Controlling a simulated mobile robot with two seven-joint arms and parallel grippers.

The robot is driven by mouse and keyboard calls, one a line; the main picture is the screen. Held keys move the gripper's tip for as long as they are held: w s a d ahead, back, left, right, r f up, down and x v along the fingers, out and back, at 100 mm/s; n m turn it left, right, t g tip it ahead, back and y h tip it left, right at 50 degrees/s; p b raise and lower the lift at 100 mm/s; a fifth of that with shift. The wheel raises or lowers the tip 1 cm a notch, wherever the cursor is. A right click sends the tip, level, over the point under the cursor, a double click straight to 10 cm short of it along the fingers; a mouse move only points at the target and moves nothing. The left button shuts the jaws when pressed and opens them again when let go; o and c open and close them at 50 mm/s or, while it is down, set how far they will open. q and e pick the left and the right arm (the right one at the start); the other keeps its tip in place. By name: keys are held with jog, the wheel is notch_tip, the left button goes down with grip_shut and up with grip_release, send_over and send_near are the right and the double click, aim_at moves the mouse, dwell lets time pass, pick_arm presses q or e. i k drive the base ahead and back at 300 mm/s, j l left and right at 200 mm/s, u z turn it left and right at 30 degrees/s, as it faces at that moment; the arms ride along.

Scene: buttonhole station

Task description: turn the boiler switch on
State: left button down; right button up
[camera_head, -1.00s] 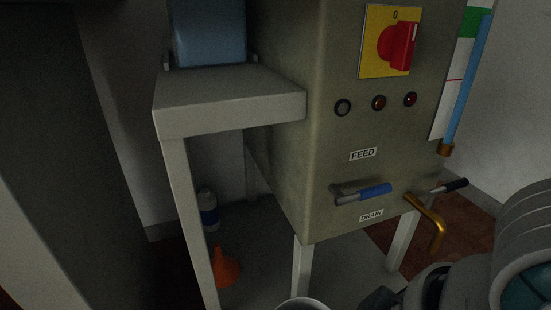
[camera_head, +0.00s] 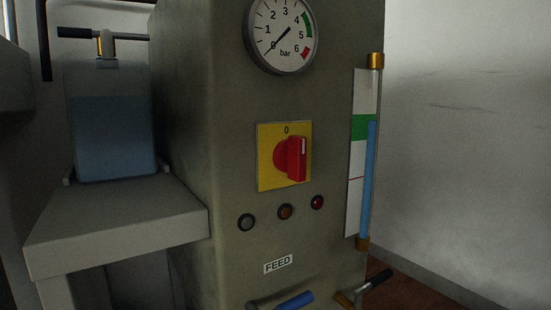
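The boiler switch (camera_head: 292,160) is a red rotary knob on a yellow square plate (camera_head: 268,176) on the front of the boiler cabinet (camera_head: 225,120). A "0" is printed at the top of the plate. The knob's grip stands roughly upright, with a pale mark near its upper end. Neither gripper is in view.
Above the switch, a pressure gauge (camera_head: 283,35) has its needle near 0. A sight glass (camera_head: 369,180) with blue liquid runs down the right side. A blue FEED lever (camera_head: 293,301) sticks out below. A water tank (camera_head: 112,130) stands on a shelf (camera_head: 120,215) at left.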

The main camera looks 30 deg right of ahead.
aim_at(289, 156)
jog(key=z, duration=0.7)
